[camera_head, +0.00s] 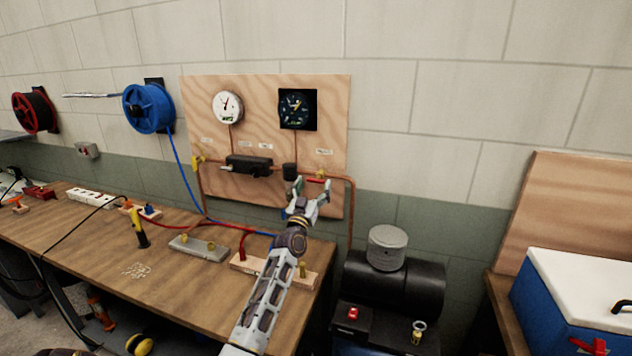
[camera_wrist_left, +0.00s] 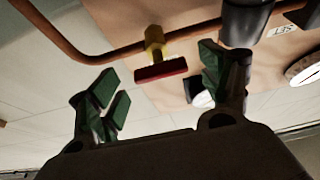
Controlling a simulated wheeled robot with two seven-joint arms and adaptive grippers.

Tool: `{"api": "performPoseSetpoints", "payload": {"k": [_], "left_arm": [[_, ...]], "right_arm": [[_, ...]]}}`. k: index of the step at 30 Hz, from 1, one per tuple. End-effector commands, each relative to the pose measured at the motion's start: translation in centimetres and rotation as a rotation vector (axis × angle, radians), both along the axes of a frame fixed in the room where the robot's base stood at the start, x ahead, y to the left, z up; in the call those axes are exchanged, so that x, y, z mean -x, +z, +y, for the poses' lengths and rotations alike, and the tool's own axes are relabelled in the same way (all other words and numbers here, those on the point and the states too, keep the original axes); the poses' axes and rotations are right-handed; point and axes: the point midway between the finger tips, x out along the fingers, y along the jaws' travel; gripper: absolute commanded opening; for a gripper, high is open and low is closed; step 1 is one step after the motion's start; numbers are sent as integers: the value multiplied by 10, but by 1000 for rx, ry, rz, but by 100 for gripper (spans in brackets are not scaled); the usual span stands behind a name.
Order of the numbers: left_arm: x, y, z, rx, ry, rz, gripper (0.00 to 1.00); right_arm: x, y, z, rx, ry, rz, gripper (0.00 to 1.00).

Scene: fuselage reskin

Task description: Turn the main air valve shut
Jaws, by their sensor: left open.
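The main air valve is a yellow brass body (camera_wrist_left: 155,40) with a flat red lever handle (camera_wrist_left: 160,70) on the copper pipe. The red handle also shows in the head view (camera_head: 317,179), at the lower right of the wooden gauge panel. My left gripper (camera_head: 311,188) is open and empty, just below and in front of the valve. In the left wrist view, its green-padded fingers (camera_wrist_left: 158,76) stand apart, one on each side of the red handle. I see no contact with the handle. My right gripper is not in view.
The wooden panel (camera_head: 265,90) carries two round gauges. A second yellow valve (camera_head: 197,163) sits at the pipe's left end. The copper pipe (camera_head: 352,210) runs down beside the panel. The workbench (camera_head: 90,235) holds tools and blocks. A black compressor (camera_head: 395,285) stands to the right.

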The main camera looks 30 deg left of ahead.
Motion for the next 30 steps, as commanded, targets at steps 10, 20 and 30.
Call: {"api": "performPoseSetpoints", "payload": {"k": [10,20,30], "left_arm": [[-22,9,5,-1,0,1,79],[-26,11,6,0,0,1,79],[-26,11,6,0,0,1,50]], "right_arm": [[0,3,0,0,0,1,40],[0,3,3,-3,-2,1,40],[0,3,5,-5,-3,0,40]]}}
